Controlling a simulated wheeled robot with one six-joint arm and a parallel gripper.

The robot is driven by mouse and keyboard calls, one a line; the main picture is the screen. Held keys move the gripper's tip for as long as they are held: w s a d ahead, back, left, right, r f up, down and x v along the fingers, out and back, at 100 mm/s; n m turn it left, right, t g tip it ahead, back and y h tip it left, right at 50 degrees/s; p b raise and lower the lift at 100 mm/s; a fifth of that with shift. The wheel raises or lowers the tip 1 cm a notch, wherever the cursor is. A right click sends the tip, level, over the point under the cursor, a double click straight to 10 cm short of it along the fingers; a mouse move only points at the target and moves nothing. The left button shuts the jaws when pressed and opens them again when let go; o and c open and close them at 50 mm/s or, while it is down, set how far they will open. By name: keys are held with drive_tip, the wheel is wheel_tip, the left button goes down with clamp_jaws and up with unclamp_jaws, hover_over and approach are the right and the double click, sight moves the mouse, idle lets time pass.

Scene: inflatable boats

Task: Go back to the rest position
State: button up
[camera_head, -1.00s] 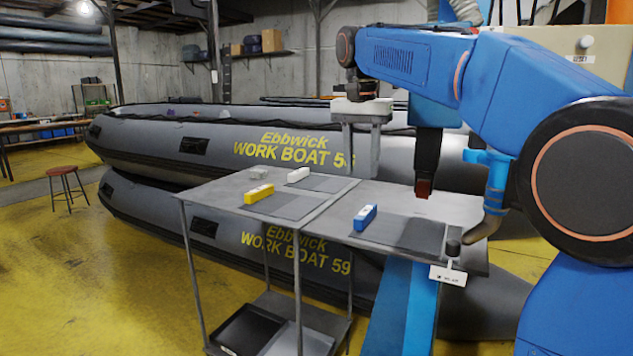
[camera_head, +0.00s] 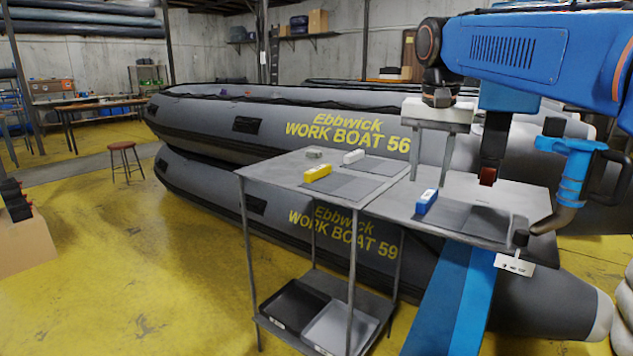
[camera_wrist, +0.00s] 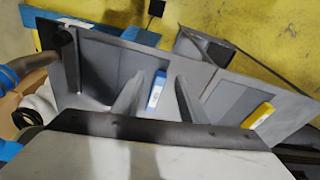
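My gripper (camera_head: 431,172) points down above the shelf unit's top, with its two fingers apart and nothing between them. In the wrist view the fingers (camera_wrist: 158,98) also stand apart, with the blue block lying beyond them. The blue block (camera_head: 426,201) rests on the right part of the top, below my gripper; it also shows in the wrist view (camera_wrist: 157,90). The yellow block (camera_head: 318,173) lies on the left part, also seen in the wrist view (camera_wrist: 259,115).
Stacked grey boats (camera_head: 270,128) stand close behind. A red stool (camera_head: 122,147) stands at left. Yellow floor (camera_head: 130,270) is open at front left.

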drive_tip(key=s+d+f+n+t, duration=0.1)
drive_tip(key=s+d+f+n, duration=0.1)
drive_tip(key=s+f, duration=1.1)
drive_tip(key=s+d+f+n+t, duration=0.1)
drive_tip(key=s+d+f+n, duration=0.2)
drive_tip(key=s+f, duration=0.9)
wheel_tip(320, 180, down, 2)
drive_tip(key=shift+s+n+t+y, duration=0.3)
drive_tip(key=shift+s+t, duration=0.05)
drive_tip(key=shift+t, duration=0.05)
